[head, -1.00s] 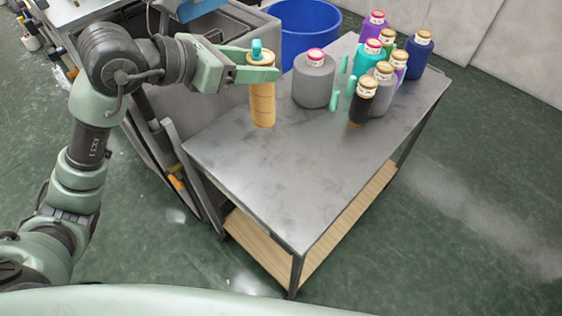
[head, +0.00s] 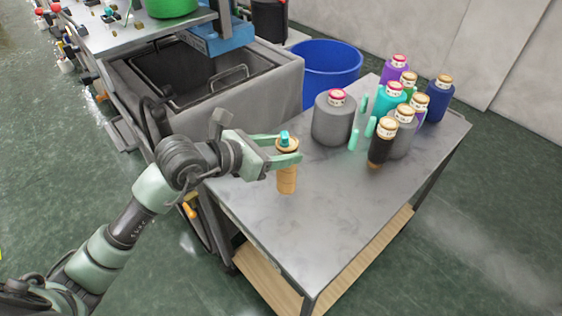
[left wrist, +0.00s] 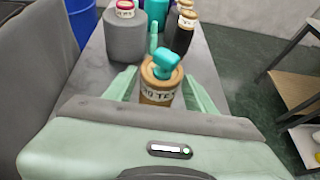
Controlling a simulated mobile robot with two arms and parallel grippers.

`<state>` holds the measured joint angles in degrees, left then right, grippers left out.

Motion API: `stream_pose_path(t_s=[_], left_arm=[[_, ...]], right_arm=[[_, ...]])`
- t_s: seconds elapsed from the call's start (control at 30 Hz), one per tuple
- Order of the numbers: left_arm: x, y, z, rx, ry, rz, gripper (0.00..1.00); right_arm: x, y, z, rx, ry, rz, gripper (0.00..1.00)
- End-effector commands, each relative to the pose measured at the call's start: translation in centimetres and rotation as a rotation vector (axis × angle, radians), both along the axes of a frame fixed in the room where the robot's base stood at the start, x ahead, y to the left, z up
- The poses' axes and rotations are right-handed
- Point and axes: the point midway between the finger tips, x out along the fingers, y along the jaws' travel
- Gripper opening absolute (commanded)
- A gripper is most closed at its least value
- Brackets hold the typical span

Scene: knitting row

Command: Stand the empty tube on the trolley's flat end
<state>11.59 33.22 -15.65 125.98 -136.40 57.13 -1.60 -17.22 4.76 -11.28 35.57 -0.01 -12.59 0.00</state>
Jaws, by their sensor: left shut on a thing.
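The empty tube (head: 287,177) is tan and slim, with a teal piece at its top. My left gripper (head: 287,151) is shut around its upper part and holds it upright over the trolley's left side. In the left wrist view the tube (left wrist: 158,91) is between the fingers, with the teal piece on top. Its foot looks close to the trolley top; I cannot tell whether it touches. The trolley (head: 300,235) has a grey metal top, and its near end is flat and bare. My right gripper is not in view.
A large grey cone (head: 333,122) stands just behind the tube. Several coloured cones, including a black one (head: 381,150), and upright teal pegs (head: 354,139) fill the far end. A grey machine bin (head: 240,95) and a blue tub (head: 330,75) are behind.

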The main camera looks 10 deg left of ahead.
Motion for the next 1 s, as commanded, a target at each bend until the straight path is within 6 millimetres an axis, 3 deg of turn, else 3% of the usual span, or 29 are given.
stream_pose_path(t_s=[0.3, 0.7, 0.73, 0.8, 1.0], left_arm=[[0.0, 0.0, -4.1, -0.001, 0.003, 0.0, 0.0], [0.0, 0.0, -4.8, 0.0, 0.0, 0.0, 0.0], [0.0, 0.0, -4.8, 0.0, 0.0, 0.0, 0.58], [0.0, 0.0, -4.7, 0.0, 0.0, 0.0, 0.77], [0.0, 0.0, -4.7, 0.0, 0.0, 0.0, 0.77]], right_arm=[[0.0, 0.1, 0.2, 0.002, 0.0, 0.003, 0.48], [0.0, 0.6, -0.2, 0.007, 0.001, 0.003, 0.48], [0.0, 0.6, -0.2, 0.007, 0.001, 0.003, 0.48], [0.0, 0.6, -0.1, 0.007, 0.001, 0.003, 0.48], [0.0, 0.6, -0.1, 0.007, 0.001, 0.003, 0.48]])
